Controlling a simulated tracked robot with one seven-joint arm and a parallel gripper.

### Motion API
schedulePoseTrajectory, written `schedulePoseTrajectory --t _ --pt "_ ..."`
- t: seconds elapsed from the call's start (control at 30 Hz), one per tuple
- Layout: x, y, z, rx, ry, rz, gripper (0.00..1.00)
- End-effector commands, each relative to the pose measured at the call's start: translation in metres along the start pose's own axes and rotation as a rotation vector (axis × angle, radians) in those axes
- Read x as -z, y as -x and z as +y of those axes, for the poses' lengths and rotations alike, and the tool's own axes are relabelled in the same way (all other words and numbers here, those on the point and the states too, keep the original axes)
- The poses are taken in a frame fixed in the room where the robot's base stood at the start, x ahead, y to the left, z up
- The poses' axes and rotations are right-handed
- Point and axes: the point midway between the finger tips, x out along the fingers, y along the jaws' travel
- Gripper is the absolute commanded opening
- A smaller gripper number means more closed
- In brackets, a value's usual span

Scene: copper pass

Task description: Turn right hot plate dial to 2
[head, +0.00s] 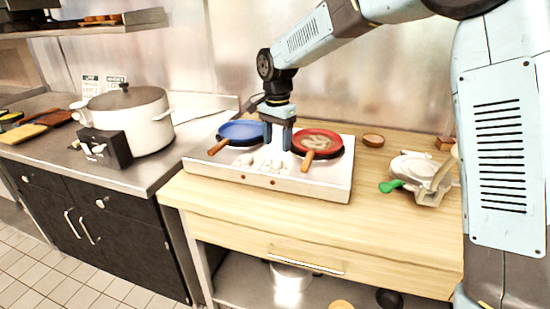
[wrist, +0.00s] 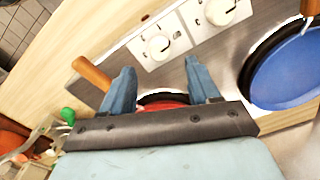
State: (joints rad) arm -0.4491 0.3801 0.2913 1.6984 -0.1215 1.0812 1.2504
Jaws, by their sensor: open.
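The hot plate (head: 325,182) is a white two-burner unit on the wooden counter. In the wrist view its white panel carries two round white dials. The right dial (wrist: 157,45) lies just beyond my fingertips, roughly in line with the gap between them. The left dial (wrist: 220,10) is farther off. Their settings are too small to read. My gripper (head: 277,148) is open and empty, pointing down over the hot plate between the pans; its blue fingers also show in the wrist view (wrist: 157,68). The fingers appear apart from the right dial.
A red pan (head: 322,137) with food sits on the right burner, its wooden handle toward the front. A blue pan (head: 243,130) sits on the left burner. A white pot (head: 130,120) stands left. A green-handled item (head: 392,186) lies right. The front wooden counter is clear.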

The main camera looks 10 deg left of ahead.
Motion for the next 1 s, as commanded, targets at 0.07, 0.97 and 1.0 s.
schedulePoseTrajectory --t 0.07,0.97,1.0 --pt "0.000 -0.015 0.001 -0.002 -0.001 -0.001 0.61" --pt "0.000 -0.063 0.000 0.001 0.000 0.000 0.47" --pt "0.000 -0.063 0.000 0.001 0.000 0.000 0.44"
